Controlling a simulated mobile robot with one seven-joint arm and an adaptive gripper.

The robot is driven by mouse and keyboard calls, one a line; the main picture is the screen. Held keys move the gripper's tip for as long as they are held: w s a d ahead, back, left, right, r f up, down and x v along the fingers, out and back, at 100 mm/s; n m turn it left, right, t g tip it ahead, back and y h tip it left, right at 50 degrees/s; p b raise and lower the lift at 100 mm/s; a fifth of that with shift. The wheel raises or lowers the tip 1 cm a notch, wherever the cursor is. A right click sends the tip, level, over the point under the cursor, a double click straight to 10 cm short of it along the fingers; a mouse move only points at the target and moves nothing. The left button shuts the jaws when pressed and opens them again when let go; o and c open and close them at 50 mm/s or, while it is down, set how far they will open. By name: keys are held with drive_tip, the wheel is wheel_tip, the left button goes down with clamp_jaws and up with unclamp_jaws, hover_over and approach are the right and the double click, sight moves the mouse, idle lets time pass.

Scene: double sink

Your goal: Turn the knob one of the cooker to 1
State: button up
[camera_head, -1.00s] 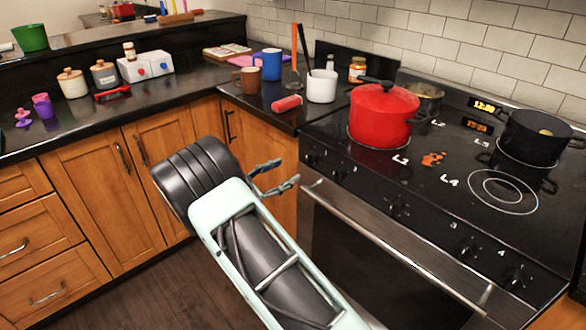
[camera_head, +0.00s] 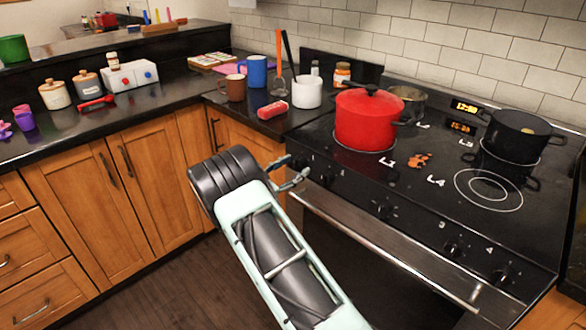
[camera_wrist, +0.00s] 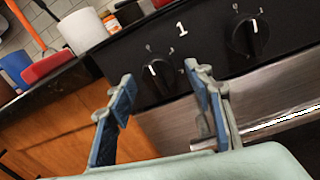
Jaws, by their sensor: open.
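The cooker's control panel has black knobs along its front edge. In the wrist view the left knob (camera_wrist: 157,78) has a white line pointing nearly straight up and small marks around it. A large white "1" is printed above and to its right. My gripper (camera_wrist: 158,74) is open, its blue-padded fingertips appearing on either side of this knob, with nothing held. In the head view the fingertips (camera_head: 294,168) are at the panel's left end, partly over that knob. Whether they touch it I cannot tell.
A second knob (camera_wrist: 248,36) sits just right of the right finger. The oven door handle (camera_head: 385,245) runs below the panel. A red pot (camera_head: 365,122) and a black pot (camera_head: 514,136) stand on the hob.

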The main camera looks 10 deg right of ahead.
drive_tip(key=shift+c, duration=0.5)
drive_tip(key=c, duration=1.1)
drive_tip(key=shift+o, duration=0.2)
drive_tip(key=shift+f+b, duration=0.1)
drive_tip(key=shift+b, duration=0.3)
drive_tip(key=shift+w+a+m+h+b, duration=0.1)
drive_tip(key=shift+m+h+b, duration=0.1)
drive_tip(key=shift+m+b, duration=3.1)
drive_tip(key=shift+w+a+m+h+b, duration=0.1)
drive_tip(key=shift+m+h+b, duration=0.1)
drive_tip(key=shift+m+b, duration=3.05)
drive_tip(key=shift+d+n+b, duration=0.1)
drive_tip(key=shift+n+b, duration=0.25)
drive_tip(key=shift+b, duration=0.15)
